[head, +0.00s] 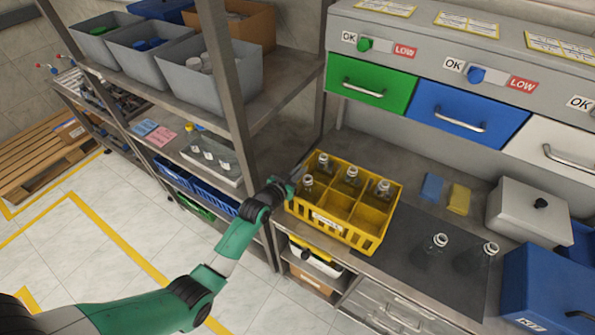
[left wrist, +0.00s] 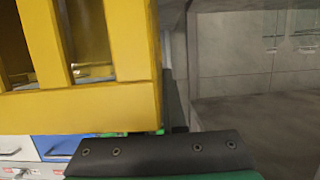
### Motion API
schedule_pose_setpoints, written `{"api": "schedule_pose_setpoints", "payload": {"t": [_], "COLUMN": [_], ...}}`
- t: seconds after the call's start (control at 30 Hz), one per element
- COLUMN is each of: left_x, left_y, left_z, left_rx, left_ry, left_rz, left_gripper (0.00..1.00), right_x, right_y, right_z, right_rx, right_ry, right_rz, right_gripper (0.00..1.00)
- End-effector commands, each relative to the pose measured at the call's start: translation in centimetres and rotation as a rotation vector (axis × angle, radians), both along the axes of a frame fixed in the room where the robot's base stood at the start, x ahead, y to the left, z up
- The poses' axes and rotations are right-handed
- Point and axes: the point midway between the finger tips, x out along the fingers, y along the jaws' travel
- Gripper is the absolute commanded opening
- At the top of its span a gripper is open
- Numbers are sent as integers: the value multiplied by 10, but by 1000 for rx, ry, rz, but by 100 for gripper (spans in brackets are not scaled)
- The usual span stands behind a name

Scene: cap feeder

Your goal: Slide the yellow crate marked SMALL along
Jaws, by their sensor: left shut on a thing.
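The yellow crate (head: 368,243) stands on the workbench, with a white label on its front side that is too small to read. In the left wrist view the crate's slatted yellow wall (left wrist: 110,112) fills the upper left, close above the dark gripper part. My right gripper is not in view.
Two bottles (head: 437,245) stand on the dark mat (head: 405,262) right of the crate. Blue and yellow sponges (head: 432,187), a grey lidded box (head: 520,212) and a blue bin (head: 545,285) lie further right. A shelf post (head: 228,90) rises left of the crate. Drawers (head: 370,83) hang behind.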

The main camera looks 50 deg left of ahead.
Motion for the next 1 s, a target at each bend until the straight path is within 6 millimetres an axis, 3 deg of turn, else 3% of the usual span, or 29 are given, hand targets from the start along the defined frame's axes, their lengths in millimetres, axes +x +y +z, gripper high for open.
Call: {"api": "schedule_pose_setpoints", "payload": {"t": [0.37, 0.4, 0.57, 0.83, 1.0], "left_x": [0, 0, 0, -1, -17], "left_y": [-1, -1, -1, -1, -8], "left_z": [-1, -1, -1, 0, 7], "left_rx": [-1, -1, -1, -1, -1], "left_ry": [1, 1, 1, 1, 1], "left_rz": [-1, -1, -1, -1, -1], "left_gripper": [0, 15, 42, 42, 42], "right_x": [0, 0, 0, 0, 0], "right_y": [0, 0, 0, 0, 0], "right_z": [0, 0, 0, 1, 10], "right_rx": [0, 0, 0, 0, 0], "right_ry": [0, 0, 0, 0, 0], "right_rz": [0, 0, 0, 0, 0], "right_gripper": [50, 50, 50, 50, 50]}}
